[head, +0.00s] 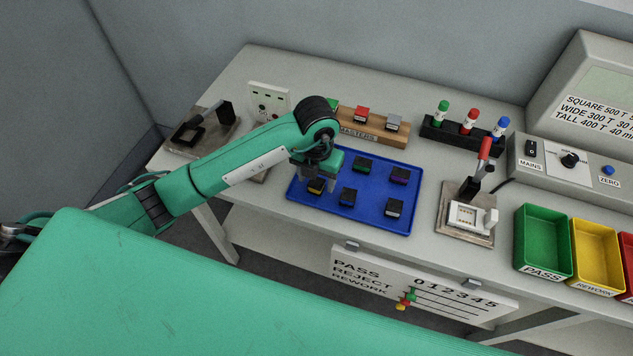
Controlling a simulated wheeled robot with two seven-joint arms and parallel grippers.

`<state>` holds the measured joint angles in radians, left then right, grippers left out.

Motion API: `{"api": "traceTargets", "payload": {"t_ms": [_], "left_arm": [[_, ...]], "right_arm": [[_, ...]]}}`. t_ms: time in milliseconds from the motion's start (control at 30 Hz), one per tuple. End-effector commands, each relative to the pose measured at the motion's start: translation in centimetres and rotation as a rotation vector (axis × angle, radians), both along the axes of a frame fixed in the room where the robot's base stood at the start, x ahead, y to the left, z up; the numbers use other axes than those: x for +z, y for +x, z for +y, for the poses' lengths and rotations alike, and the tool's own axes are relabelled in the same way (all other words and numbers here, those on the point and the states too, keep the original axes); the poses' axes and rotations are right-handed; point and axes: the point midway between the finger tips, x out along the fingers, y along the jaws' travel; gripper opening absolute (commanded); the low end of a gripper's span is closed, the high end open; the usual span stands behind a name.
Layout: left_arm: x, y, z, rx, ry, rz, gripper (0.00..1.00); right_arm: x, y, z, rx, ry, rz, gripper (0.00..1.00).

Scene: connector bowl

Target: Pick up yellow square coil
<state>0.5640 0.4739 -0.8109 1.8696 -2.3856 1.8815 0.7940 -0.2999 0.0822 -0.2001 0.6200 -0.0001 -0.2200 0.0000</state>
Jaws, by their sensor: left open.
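The yellow coil (316,187) is a small dark-based block with a yellow part. It lies at the near left of the blue tray (383,221). My left gripper (318,181) points down over that corner of the tray, open, with its fingers at or just above the yellow coil. The fingers and hand hide part of the coil, and I cannot tell whether they touch it. The coil's square shape is too small to confirm. My right gripper does not show.
Several other coils lie in the tray, including a blue one (347,197) close to the right of the gripper. A wooden masters block (375,128) stands behind. A lever fixture (466,214) and green bin (543,242) stand to the right.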

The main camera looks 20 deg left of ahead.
Motion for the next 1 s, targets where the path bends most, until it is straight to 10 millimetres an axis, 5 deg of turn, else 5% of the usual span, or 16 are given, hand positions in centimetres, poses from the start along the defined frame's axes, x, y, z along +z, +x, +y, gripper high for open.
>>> {"api": "traceTargets", "payload": {"t_ms": [367,600,1000], "left_arm": [[-1.35,0.0,0.02,-0.001,0.0,0.0,0.58],[-1.33,0.0,0.02,-0.001,0.0,0.0,0.11],[-0.83,0.04,0.03,-0.001,0.0,0.0,0.09]], "right_arm": [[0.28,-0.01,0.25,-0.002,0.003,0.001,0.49],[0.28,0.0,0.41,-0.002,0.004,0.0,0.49],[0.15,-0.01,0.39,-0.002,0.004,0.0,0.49]]}}
